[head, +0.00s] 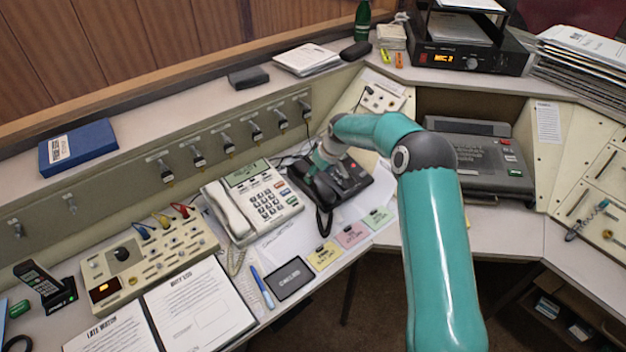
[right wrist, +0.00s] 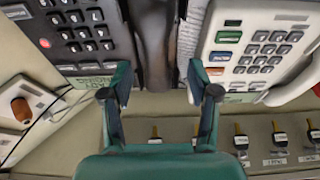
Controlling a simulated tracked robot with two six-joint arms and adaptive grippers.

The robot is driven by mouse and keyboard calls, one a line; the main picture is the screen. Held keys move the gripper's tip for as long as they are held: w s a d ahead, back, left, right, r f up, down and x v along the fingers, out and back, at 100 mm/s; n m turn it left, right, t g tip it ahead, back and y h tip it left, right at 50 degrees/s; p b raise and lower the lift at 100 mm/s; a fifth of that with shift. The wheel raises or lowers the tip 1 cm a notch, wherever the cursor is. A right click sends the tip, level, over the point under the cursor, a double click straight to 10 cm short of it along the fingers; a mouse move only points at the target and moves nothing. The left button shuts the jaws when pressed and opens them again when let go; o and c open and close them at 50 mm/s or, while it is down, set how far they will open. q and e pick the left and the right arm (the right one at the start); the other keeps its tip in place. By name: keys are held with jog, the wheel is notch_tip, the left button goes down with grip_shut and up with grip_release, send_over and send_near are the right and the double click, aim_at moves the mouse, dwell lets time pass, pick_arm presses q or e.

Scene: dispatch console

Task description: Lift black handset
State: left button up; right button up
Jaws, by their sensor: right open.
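The black desk phone (head: 350,182) stands on the console desk, right of a white phone (head: 268,200). Its black handset (head: 320,196) lies along its left side, partly hidden by my right gripper (head: 322,160). In the right wrist view the handset (right wrist: 157,45) shows between the two fingertips of my right gripper (right wrist: 158,72), with the black phone's keypad (right wrist: 85,30) to its left and the white phone (right wrist: 255,50) to its right. The fingers are spread, with gaps on both sides of the handset. My left gripper is not in view.
A black cordless phone (head: 38,280) stands in a cradle at far left. A switch panel (head: 150,255), an open binder (head: 195,315) and coloured cards (head: 352,236) lie in front. Several plugs line the panel (head: 228,145) behind. A dark grey machine (head: 485,160) stands right.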

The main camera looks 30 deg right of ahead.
aim_at(316, 178)
jog(key=shift+w+f, duration=0.25)
jog(key=shift+f, duration=0.05)
jog(key=x, duration=0.1)
jog(key=p+x, duration=0.1)
jog(key=x, duration=0.1)
jog(key=shift+w+d+p, duration=0.25)
jog(key=shift+p, duration=0.1)
jog(key=shift+w+f, duration=0.1)
jog(key=shift+f, duration=0.25)
